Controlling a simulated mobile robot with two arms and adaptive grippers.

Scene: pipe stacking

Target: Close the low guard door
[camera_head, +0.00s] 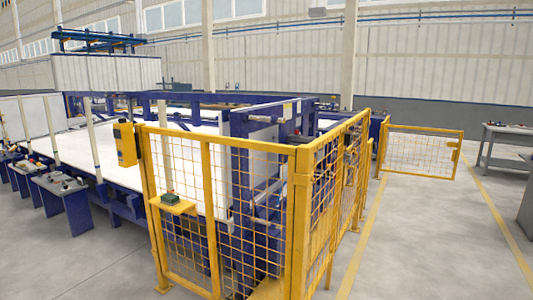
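The low guard door is most likely the yellow mesh panel (418,168) at the right of the head view. It reaches out to the right from a yellow post (382,148) at the far end of the fence, across the grey floor. It stands at an angle to the receding fence side, so it looks swung open. A small yellow latch-like part (454,145) sits near its free right edge. Neither of my grippers is in view.
Yellow mesh fencing (208,150) stands close in front, with a green-grey box (169,198) on a small shelf. Behind it is a blue-framed machine (250,160). A grey table (508,140) stands at far right. The marked floor aisle (425,240) is clear.

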